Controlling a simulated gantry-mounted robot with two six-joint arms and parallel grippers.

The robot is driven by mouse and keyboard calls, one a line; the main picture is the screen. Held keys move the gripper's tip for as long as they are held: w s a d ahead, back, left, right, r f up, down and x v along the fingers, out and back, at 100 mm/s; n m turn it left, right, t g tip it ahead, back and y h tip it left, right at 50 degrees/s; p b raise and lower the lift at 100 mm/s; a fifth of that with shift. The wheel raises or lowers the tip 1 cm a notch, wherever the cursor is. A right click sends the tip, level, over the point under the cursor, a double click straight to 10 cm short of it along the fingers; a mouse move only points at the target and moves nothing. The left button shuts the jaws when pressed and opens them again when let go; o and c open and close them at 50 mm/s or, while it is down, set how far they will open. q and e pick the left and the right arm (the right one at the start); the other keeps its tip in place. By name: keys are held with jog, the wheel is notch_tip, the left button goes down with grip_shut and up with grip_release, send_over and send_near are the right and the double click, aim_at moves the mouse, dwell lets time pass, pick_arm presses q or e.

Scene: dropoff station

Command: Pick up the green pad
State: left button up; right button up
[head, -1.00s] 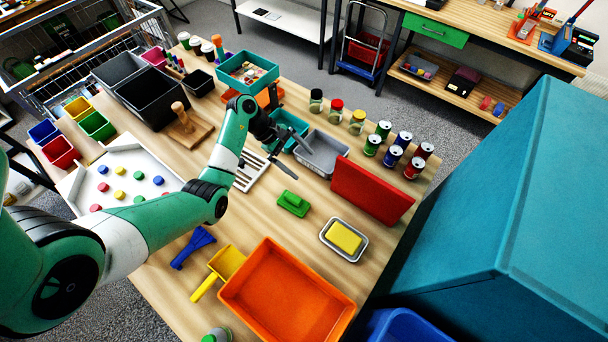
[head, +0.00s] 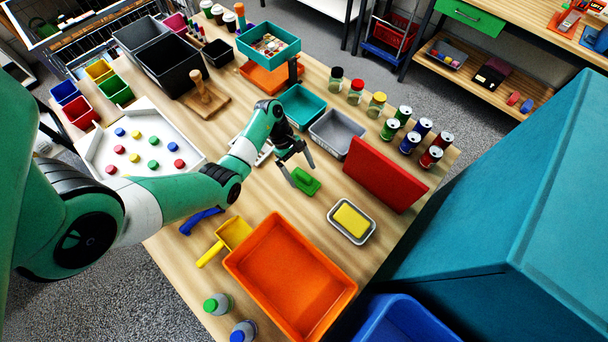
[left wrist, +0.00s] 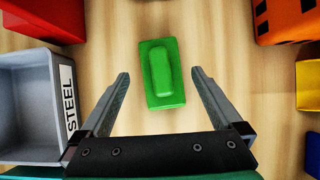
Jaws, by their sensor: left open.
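The green pad (head: 306,181) lies flat on the wooden table, a rectangular block with a raised grip along its middle. It also shows in the left wrist view (left wrist: 162,74), ahead of the fingers and roughly centred between them. My left gripper (head: 302,175) is open and empty, its fingers spread above the pad in the head view. In the left wrist view the open fingers (left wrist: 160,88) stand on either side of the pad's near end, apart from it. My right gripper is not in view.
A grey bin (head: 336,146) and a red panel (head: 385,172) stand behind and right of the pad. A metal tray with a yellow block (head: 352,221) is to its right. An orange tray (head: 243,262) lies in front, beside a yellow scoop (head: 232,235).

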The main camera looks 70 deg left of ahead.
aim_at(301, 172)
pick_arm(q)
jog(key=x, duration=0.3)
jog(key=shift+s+d+f, duration=0.1)
jog(key=shift+f, duration=0.05)
jog(key=c, duration=1.3)
jog(key=shift+r, duration=0.2)
